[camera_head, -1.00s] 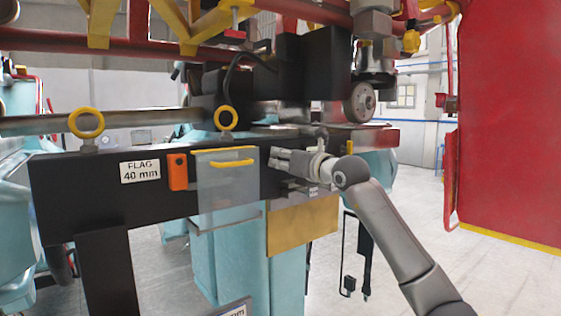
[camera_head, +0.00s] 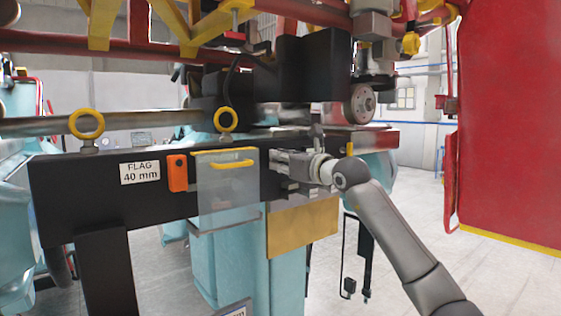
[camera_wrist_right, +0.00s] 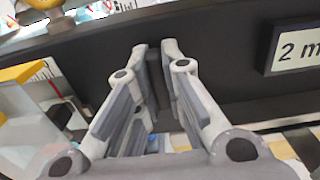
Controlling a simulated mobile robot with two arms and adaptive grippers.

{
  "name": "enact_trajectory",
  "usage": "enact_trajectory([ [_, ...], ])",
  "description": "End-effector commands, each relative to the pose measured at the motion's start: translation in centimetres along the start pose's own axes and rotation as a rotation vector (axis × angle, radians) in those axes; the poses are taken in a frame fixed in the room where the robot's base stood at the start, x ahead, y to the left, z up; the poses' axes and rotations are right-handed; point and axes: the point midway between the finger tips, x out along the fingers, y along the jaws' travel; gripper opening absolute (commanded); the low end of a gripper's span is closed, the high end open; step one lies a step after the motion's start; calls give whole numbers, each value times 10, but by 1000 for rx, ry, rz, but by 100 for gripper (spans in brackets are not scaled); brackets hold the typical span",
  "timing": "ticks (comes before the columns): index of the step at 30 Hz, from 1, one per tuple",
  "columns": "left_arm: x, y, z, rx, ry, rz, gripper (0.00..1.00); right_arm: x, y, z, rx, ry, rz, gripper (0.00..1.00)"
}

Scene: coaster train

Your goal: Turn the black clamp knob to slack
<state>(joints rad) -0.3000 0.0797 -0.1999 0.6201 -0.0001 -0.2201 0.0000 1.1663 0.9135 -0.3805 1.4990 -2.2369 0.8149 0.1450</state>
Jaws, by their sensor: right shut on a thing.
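My right gripper (camera_head: 279,162) is at the front face of the black beam (camera_head: 105,190), to the right of the clear panel with the yellow handle. In the right wrist view the fingertips (camera_wrist_right: 160,55) are close together around a narrow dark piece, which I take to be the black clamp knob (camera_wrist_right: 156,82). It is dark against the dark beam, and the fingers cover most of it, so its turn angle cannot be read. In the head view the gripper hides the knob. My left gripper is in neither view.
A clear panel (camera_head: 228,188) with a yellow handle hangs left of the gripper, beside an orange block (camera_head: 177,173) and a "FLAG 40 mm" label (camera_head: 140,172). A tan plate (camera_head: 302,228) is below. A red panel (camera_head: 510,130) stands at right, with open floor before it.

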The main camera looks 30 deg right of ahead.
Motion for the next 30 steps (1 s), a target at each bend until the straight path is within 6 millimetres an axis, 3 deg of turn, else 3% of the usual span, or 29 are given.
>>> enact_trajectory([
  [1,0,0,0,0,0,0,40,0,0,-2,-3,5,-1,11],
  [6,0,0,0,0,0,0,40,0,0,-1,-2,3,-1,32],
  [19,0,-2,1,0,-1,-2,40,-6,-1,-1,0,2,-1,32],
  [30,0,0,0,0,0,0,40,-66,-1,-2,-5,5,-3,32],
])
